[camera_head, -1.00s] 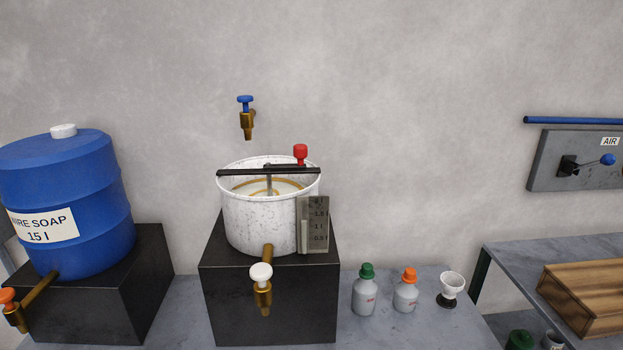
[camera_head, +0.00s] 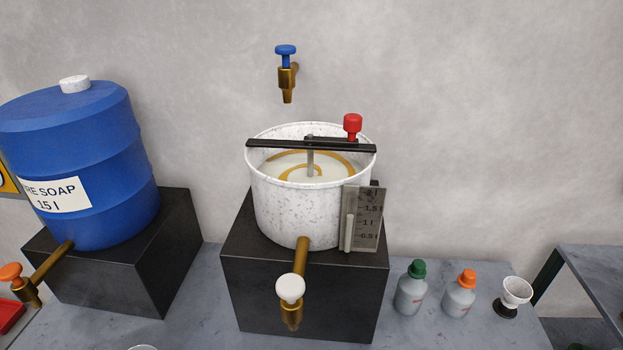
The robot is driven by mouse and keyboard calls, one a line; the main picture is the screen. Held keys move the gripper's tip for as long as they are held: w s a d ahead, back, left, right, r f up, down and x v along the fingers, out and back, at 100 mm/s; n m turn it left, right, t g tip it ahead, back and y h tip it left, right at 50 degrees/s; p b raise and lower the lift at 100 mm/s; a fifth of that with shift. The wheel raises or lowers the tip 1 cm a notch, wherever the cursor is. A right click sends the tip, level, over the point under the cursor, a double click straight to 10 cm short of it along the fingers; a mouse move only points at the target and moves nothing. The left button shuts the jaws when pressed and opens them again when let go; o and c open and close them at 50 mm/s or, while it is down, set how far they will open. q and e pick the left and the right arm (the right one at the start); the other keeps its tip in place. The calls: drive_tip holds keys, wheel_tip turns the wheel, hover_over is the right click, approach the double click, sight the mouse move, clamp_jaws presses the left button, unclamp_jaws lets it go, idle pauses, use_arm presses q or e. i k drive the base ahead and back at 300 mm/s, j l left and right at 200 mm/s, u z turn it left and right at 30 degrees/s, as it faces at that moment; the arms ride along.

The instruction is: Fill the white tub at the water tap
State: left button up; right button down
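The white tub (camera_head: 285,215) stands upright on a black block (camera_head: 300,290). A black bar with a stirrer shaft and a red knob (camera_head: 352,122) spans its rim. Pale contents and a curved golden-brown part show inside. A level gauge (camera_head: 365,218) with litre marks is on its right front; I cannot read its level surely. The water tap (camera_head: 287,80), brass with a blue handle, sticks out of the wall above and behind the tub. No stream of water shows under it. A brass outlet tap with a white knob (camera_head: 290,290) is at the tub's front. Neither gripper is in view.
A blue soap barrel (camera_head: 95,165) with an orange-handled tap (camera_head: 22,282) stands on a black block at left. Green-capped (camera_head: 411,290) and orange-capped (camera_head: 460,295) bottles and a small white cup (camera_head: 515,292) stand right of the tub on the grey bench (camera_head: 425,333).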

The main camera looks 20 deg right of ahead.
sight(286, 51)
drive_tip(key=j+z, duration=0.1)
drive_tip(key=j, duration=0.55)
drive_tip(key=j+z, duration=0.1)
drive_tip(key=j, duration=0.5)
drive_tip(key=j+z, duration=0.1)
drive_tip(key=j, duration=0.55)
drive_tip(key=k+j+z, duration=0.1)
drive_tip(key=j, duration=0.5)
drive_tip(key=k+j+z, duration=0.1)
drive_tip(key=j, duration=0.5)
